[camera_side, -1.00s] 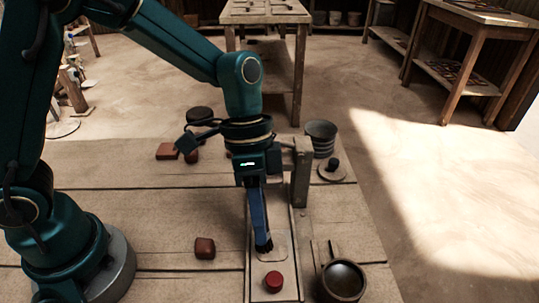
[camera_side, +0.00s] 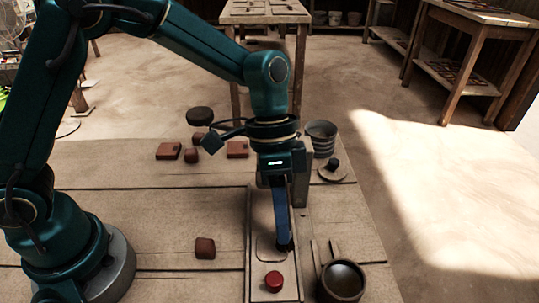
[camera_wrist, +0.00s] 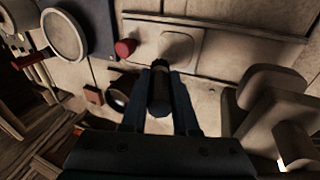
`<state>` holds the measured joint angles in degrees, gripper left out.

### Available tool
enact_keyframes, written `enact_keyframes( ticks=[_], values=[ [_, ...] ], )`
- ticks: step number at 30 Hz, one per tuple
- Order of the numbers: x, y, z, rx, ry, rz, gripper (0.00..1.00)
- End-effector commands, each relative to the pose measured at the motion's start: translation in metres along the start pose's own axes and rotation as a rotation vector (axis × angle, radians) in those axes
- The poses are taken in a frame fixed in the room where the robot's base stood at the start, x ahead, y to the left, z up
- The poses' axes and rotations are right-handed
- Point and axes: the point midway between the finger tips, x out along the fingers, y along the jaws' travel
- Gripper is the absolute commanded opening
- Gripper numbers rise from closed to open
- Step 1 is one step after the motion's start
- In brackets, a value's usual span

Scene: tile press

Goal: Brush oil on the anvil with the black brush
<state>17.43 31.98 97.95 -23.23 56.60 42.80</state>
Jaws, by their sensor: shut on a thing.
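My gripper (camera_side: 281,222) points down over the press board and is shut on the black brush (camera_wrist: 158,94), which sits between the two fingers in the wrist view. The dark brush end (camera_side: 285,247) is low at the right edge of the anvil (camera_side: 266,249), a pale rounded plate on the board. I cannot tell if it touches the plate. The anvil also shows in the wrist view (camera_wrist: 178,50), beyond the fingertips. Any oil film on it cannot be made out.
A red round knob (camera_side: 273,281) is on the board in front of the anvil. A dark bowl (camera_side: 341,280) stands to its right. The press post (camera_side: 300,187) rises behind my gripper. A red-brown block (camera_side: 205,247) lies to the left. A grey bucket (camera_side: 321,138) stands behind.

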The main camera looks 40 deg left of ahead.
Motion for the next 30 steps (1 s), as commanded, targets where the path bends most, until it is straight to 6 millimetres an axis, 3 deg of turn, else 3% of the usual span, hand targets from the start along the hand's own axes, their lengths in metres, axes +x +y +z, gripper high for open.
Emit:
enact_keyframes(
  ticks=[3, 4, 21, 30],
  values=[
    [-0.006, 0.002, -0.006, 0.003, 0.002, -0.001, 0.00],
    [0.002, 0.000, -0.005, 0.001, 0.001, 0.004, 0.00],
    [-0.049, 0.017, -0.011, 0.003, 0.004, 0.001, 0.00],
    [-0.061, 0.021, -0.011, 0.001, 0.001, 0.002, 0.00]
  ],
)
